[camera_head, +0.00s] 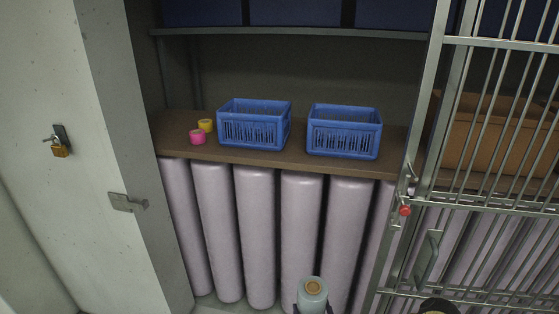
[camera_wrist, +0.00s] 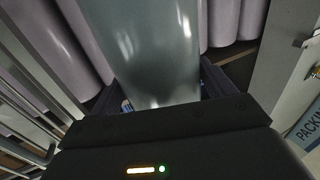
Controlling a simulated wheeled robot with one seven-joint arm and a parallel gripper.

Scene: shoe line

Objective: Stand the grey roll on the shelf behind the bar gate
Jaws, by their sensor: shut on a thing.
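The grey roll (camera_head: 312,291) shows at the bottom of the head view, its brown core end facing up. In the wrist view the grey roll (camera_wrist: 145,50) fills the middle between my fingers. My gripper (camera_wrist: 160,103) is shut on it, and the roll's far end is out of that view. The brown shelf (camera_head: 280,156) lies beyond the roll, above a row of tall pale rolls. The bar gate (camera_head: 480,130) stands at the right with a red-knobbed latch. The left part of the shelf front has no bars before it.
Two blue crates (camera_head: 252,128) (camera_head: 345,132) stand on the shelf. A pink roll (camera_head: 197,137) and a yellow roll (camera_head: 206,125) sit left of them. A brown box (camera_head: 490,140) is behind the bars. A grey cabinet door (camera_head: 70,150) with a padlock stands at left.

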